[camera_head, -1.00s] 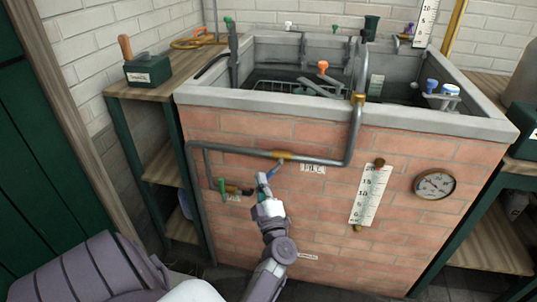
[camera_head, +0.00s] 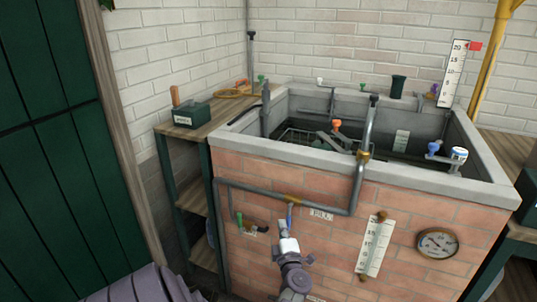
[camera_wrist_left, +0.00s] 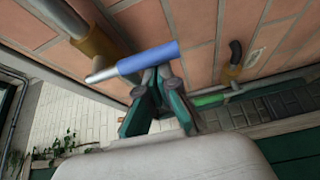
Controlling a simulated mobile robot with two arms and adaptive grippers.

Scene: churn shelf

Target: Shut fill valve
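The fill valve sits on the grey pipe on the brick tub front, left of a "FILL" label (camera_head: 321,214). Its blue lever (camera_head: 289,213) hangs about straight down, across the pipe's run, from a brass body. The wrist view shows the blue lever (camera_wrist_left: 148,58) and brass valve body (camera_wrist_left: 95,42) close up. My left gripper (camera_head: 285,229) is at the lever's lower end. In the wrist view its dark green fingers (camera_wrist_left: 158,76) come together at the tips, against or just beside the lever; contact is unclear. The lever does not appear between them. My right gripper is not in view.
A green-handled valve (camera_head: 240,220) is lower left of the fill valve. A level scale (camera_head: 375,247) and round dial (camera_head: 437,243) are to the right. The tub's grey rim (camera_head: 400,178) juts above. A wooden shelf (camera_head: 192,200) stands at left.

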